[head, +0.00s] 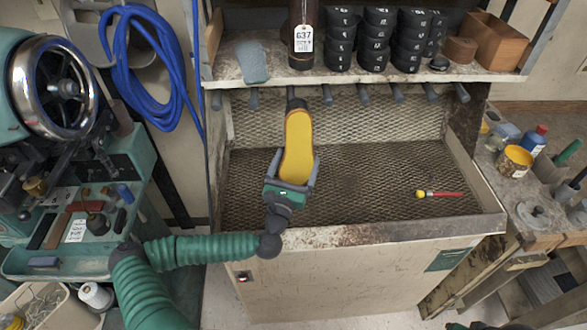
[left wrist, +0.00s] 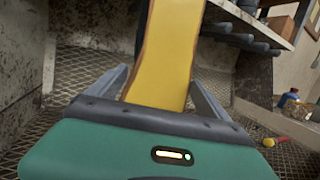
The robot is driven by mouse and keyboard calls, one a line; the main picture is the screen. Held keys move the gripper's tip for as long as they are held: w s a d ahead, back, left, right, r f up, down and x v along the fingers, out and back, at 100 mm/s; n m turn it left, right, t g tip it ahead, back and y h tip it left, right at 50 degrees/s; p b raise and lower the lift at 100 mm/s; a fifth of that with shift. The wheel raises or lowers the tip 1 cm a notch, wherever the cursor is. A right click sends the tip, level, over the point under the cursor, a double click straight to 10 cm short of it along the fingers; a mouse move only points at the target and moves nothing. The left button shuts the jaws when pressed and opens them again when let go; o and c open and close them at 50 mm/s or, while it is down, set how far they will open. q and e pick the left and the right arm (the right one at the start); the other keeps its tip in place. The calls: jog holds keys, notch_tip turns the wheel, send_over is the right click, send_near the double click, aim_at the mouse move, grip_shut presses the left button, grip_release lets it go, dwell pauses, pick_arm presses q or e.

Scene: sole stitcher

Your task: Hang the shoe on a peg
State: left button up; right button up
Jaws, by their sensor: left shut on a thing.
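The shoe (head: 297,146) shows its yellow sole toward me in the head view, upright with its far end up near the row of pegs (head: 364,95). My left gripper (head: 291,172) is shut on the lower part of the shoe, over the front of the mesh bench. In the left wrist view the yellow sole (left wrist: 165,55) rises between the two fingers. One peg (head: 291,93) is right at the shoe's upper end; I cannot tell whether they touch.
A green machine (head: 40,110) stands at left.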

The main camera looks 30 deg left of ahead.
pick_arm(q)
jog(key=shift+w+a, duration=0.2)
jog(key=shift+w, duration=0.15)
jog(key=shift+w+a, duration=0.2)
jog(key=a, duration=0.1)
jog(key=w+a+b, duration=0.1)
jog(key=shift+w+a+f, duration=0.1)
jog(key=shift+w+a, duration=0.15)
jog(key=shift+a, duration=0.05)
jog(key=shift+c, duration=0.8)
jog(key=shift+w+a, duration=0.25)
jog(key=shift+c, duration=0.8)
jog(key=shift+w+d, duration=0.2)
jog(key=shift+w, duration=0.2)
pick_arm(e)
jog(key=shift+s+a+f, duration=0.15)
jog(key=shift+s+f, duration=0.05)
jog(key=shift+f, duration=0.5)
pick_arm(q)
jog(key=o, duration=1.6)
jog(key=shift+c, duration=0.2)
jog(key=shift+o, duration=1)
jog(key=shift+a, duration=0.1)
jog(key=shift+w+a+f, duration=0.1)
jog(key=shift+w, duration=0.05)
pick_arm(e)
jog(key=shift+w+a, duration=0.2)
